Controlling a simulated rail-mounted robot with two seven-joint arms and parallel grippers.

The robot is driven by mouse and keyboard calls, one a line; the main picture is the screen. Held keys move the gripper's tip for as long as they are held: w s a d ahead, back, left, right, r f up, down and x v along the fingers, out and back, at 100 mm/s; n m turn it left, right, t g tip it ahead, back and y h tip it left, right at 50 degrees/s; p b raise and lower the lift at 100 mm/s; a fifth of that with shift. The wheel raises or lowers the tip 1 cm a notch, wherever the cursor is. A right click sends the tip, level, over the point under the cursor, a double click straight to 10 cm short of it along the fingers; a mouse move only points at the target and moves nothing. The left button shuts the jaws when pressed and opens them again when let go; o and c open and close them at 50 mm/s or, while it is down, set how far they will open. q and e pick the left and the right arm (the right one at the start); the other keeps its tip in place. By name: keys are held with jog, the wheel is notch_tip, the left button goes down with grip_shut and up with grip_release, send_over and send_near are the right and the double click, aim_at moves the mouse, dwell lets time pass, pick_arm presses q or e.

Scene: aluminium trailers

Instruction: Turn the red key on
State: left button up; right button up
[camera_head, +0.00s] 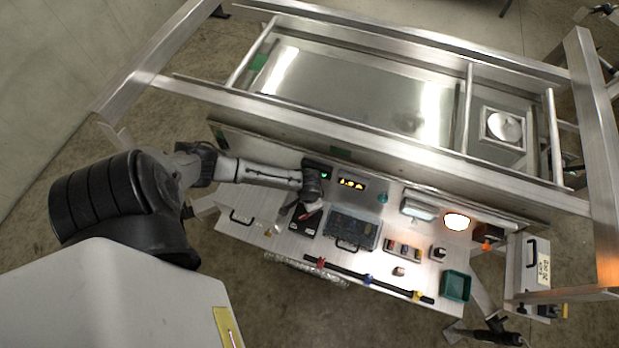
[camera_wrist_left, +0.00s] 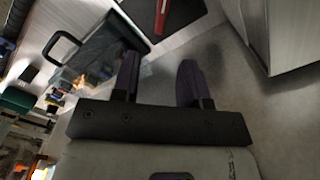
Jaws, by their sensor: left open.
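The red key (camera_wrist_left: 162,14) shows at the top of the left wrist view as a narrow red piece on a dark plate (camera_wrist_left: 180,22), cut off by the frame. In the head view the plate (camera_head: 304,224) is the black box on the table, with a small red spot, likely the key (camera_head: 306,215), beside my gripper. My left gripper (camera_head: 310,201) hangs low over the table near the box. In the left wrist view its fingers (camera_wrist_left: 160,78) are apart, with nothing between them, below the key and not touching it. My right gripper is not in view.
A clear case with a handle (camera_head: 352,232) stands right of the black box. A rail with coloured clamps (camera_head: 368,279) runs along the front. A green bin (camera_head: 456,285) sits at right.

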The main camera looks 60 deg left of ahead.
pick_arm(q)
jog(key=shift+r, duration=2.25)
